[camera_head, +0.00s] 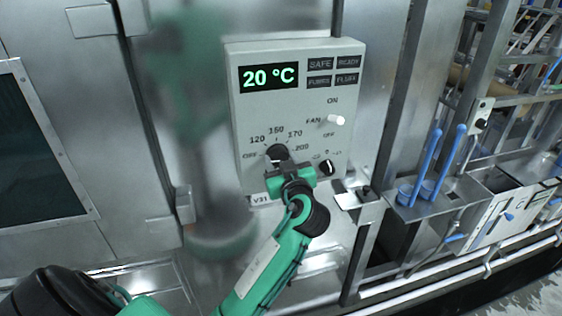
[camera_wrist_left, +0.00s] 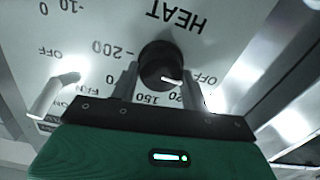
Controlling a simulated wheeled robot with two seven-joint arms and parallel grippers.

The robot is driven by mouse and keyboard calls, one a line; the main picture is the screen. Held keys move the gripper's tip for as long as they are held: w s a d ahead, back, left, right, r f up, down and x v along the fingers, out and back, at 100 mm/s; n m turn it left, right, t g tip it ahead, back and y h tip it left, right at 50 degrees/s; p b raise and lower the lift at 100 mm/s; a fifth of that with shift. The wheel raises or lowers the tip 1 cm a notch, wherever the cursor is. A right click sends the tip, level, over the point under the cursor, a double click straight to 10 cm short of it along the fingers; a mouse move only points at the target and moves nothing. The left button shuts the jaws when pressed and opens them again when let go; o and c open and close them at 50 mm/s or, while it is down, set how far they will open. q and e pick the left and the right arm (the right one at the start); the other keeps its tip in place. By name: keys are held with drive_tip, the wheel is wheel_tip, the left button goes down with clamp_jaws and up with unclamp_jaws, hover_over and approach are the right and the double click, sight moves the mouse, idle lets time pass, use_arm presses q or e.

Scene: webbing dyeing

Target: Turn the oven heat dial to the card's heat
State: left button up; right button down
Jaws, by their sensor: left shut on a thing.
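The black heat dial (camera_head: 277,152) sits low on the grey oven control box (camera_head: 290,105), inside a scale from OFF through 120, 150 and 170 to 200. My left gripper (camera_head: 290,172) reaches it from below and partly covers it. In the left wrist view the fingers lie on both sides of the dial (camera_wrist_left: 160,62), shut on it. The dial's white mark points to the OFF side of the scale, seemingly between OFF and 120. The display (camera_head: 268,78) reads 20 °C. No card with a heat value is readable. My right gripper is out of view.
A white fan lever (camera_head: 337,120) sits above right of the dial, and a second black knob (camera_head: 327,167) is close to the gripper's right. A steel door with a dark window (camera_head: 35,150) is at left.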

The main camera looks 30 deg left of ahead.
use_arm(q)
drive_tip(key=shift+m+b, duration=0.3)
drive_tip(key=shift+m, duration=0.7)
drive_tip(key=m, duration=0.9)
drive_tip(key=shift+w+d+p, duration=0.1)
drive_tip(key=shift+w+p, duration=0.05)
drive_tip(key=shift+p, duration=0.25)
drive_tip(key=m, duration=0.6)
drive_tip(key=shift+f, duration=0.15)
drive_tip(key=shift+f+m, duration=0.2)
drive_tip(key=shift+m, duration=4.3)
drive_tip(key=shift+f+m, duration=0.15)
drive_tip(key=shift+m, duration=4.35)
